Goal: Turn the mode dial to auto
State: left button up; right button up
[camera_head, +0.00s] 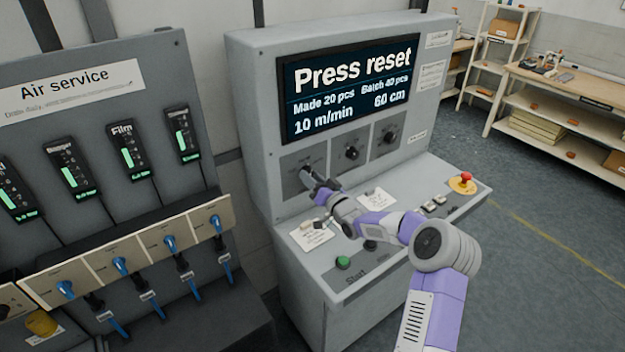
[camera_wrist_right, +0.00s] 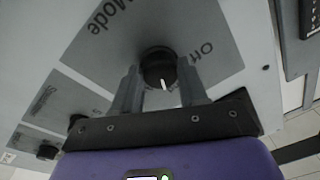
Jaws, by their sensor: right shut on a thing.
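The mode dial (camera_wrist_right: 158,66) is a round black knob with a white pointer line, on a grey plate lettered "Mode" and "Off". In the right wrist view its pointer line points toward the bottom of the picture, away from the "Off" lettering at its right. My right gripper (camera_wrist_right: 160,88) is shut on the dial, one finger on each side. In the head view my right gripper (camera_head: 316,184) reaches the leftmost plate below the screen and hides most of the dial. My left gripper is in neither view.
The screen (camera_head: 346,90) reads "Press reset". Two more black dials (camera_head: 351,153) sit right of the mode plate. The sloped desk below carries a green start button (camera_head: 343,262) and a red mushroom button (camera_head: 466,178). An air service panel (camera_head: 90,100) stands at left.

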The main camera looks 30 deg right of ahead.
jog(key=m+h, duration=0.1)
jog(key=m, duration=0.6)
jog(key=shift+a, duration=0.1)
jog(key=shift+m, duration=0.5)
jog(key=o, duration=1.1)
jog(key=shift+c, duration=0.2)
jog(key=shift+s, duration=0.1)
jog(key=s, duration=0.7)
jog(key=shift+s+f, duration=0.2)
jog(key=shift+f, duration=0.1)
